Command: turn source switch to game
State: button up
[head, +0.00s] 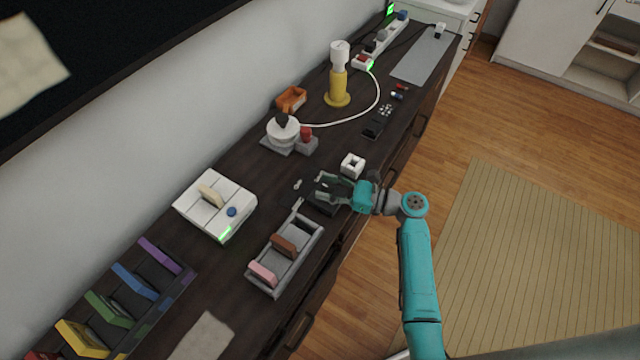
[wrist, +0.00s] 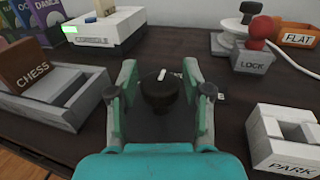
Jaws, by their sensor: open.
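The source switch is a dark round knob (wrist: 160,97) on a dark plate, seen in the wrist view between my fingers. A small white mark shows at its far side, pointing away from me. The plate's lettering is mostly hidden; a scrap of white print shows beside the right finger, too small to read. My gripper (wrist: 160,78) is open, with one finger on each side of the knob. I cannot tell whether either finger touches it. In the head view my gripper (head: 330,188) is low over the dark bench, and the knob is hidden there.
Left of the gripper is a grey tray (wrist: 60,100) with a CHESS block (wrist: 30,67); behind stands the white CONSOLE box (wrist: 105,32). At right are the LOCK block (wrist: 253,60) with a red knob and the white PARK holder (wrist: 285,140). An orange FLAT bin (wrist: 297,37) is farther back.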

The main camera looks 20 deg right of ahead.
jog(key=shift+x, duration=1.05)
grip_shut()
jog(key=shift+m+t+h, duration=0.3)
jog(key=c, duration=0.9)
grip_release()
jog(key=m+t+h, duration=0.2)
jog(key=shift+w+d+t+h, duration=0.1)
jog(key=shift+w+t+h, duration=0.05)
jog(key=shift+t+h, duration=0.2)
jog(key=shift+w+d+m+t+h, duration=0.1)
jog(key=shift+d+m+t+h, duration=0.15)
jog(key=shift+m+t+h, duration=0.8)
jog(key=shift+w+d+m+t+h, duration=0.1)
jog(key=shift+d+m+t+h, duration=0.15)
jog(key=shift+m+h, duration=1.5)
jog(key=shift+n+h, duration=0.3)
jog(key=shift+h, duration=0.25)
